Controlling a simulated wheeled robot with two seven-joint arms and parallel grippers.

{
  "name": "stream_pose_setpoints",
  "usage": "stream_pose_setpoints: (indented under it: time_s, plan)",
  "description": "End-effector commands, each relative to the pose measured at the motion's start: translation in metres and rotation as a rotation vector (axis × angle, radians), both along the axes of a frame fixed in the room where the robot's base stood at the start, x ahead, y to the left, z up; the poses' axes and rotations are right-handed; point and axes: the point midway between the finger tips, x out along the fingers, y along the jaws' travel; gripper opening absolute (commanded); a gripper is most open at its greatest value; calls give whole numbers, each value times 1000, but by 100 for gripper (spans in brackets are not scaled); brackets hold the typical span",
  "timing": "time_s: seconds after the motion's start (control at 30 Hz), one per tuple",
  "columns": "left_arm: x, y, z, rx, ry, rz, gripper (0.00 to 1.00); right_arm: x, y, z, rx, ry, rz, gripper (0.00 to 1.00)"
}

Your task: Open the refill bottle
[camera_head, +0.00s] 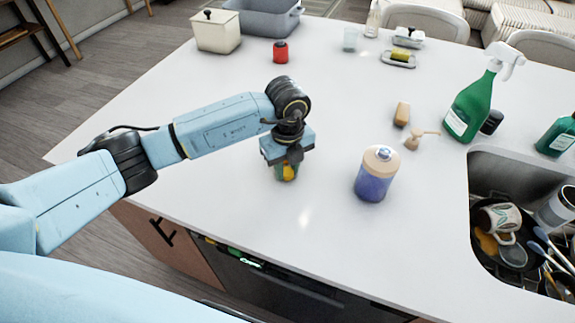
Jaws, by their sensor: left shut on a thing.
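The bottle looks upright, at or close to the countertop. A blue dispenser bottle (374,178) with a tan top stands upright to the right of the gripper, apart from it. A tan pump head (415,138) lies on the counter behind the dispenser. My right gripper is out of view.
The sink (487,161) at the right holds dishes. A green spray bottle (472,108) stands behind it, near a tan block (402,114). A red jar (281,52), a cream pot (216,32) and a grey bin (262,18) stand at the back. The white counter (225,230) in front is clear.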

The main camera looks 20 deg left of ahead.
Motion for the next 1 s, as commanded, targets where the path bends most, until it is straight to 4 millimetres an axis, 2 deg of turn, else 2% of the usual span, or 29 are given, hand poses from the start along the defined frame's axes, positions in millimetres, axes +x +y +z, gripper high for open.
stream_pose_setpoints:
  time_s: [0.3,0.33,0.5,0.8,0.87,1.0]
  plan:
    - [0,0,-3,-1,-1,0,0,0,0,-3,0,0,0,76]
    - [0,0,-3,-1,-1,0,29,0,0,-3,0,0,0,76]
    - [0,0,-2,-1,-1,0,48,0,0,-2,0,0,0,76]
    - [0,0,1,-1,-1,0,48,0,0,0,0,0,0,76]
    - [1,0,5,-1,-3,-1,48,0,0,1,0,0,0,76]
    - [1,0,27,-2,-6,-1,48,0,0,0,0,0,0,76]
